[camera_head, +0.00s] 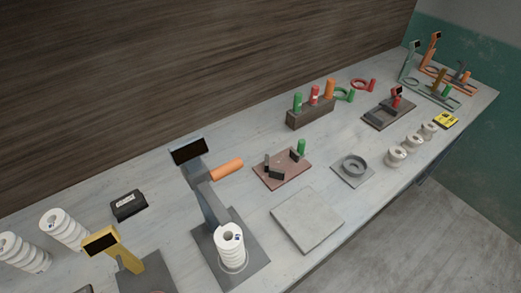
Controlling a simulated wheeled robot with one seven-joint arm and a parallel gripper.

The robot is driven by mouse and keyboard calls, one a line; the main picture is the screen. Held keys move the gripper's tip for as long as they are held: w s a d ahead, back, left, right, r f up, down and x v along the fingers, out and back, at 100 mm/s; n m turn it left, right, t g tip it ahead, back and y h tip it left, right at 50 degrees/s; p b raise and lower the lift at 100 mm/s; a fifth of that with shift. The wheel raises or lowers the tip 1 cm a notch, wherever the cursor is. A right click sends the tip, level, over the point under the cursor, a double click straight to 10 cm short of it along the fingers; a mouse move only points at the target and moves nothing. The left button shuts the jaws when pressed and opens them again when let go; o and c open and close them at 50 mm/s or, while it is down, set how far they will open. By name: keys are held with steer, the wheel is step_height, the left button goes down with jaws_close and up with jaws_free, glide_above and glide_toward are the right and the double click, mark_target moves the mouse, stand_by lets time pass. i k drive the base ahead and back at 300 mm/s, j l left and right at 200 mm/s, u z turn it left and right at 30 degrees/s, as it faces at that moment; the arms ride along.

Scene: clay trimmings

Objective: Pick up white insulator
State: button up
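A white ribbed insulator (230,250) stands upright on the base of a grey stand (205,195) with a black screen and an orange handle, at the front centre. Two more white ribbed insulators, one at the far left (24,254) and one beside it (64,229), stand on the table in the head view. Several smaller white spool-shaped pieces, the nearest (397,156) among them, stand in a row near the right front edge. I cannot tell which one the task means. My gripper is not in view.
A yellow stand (118,252) is between the left insulators and the grey stand. A black box (128,205) lies behind it. A bare grey slab (307,219) and a grey ring plate (353,169) lie right of centre. A brown block (311,114) holds coloured cylinders.

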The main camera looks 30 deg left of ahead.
mark_target(229, 239)
steer(key=u, duration=1.05)
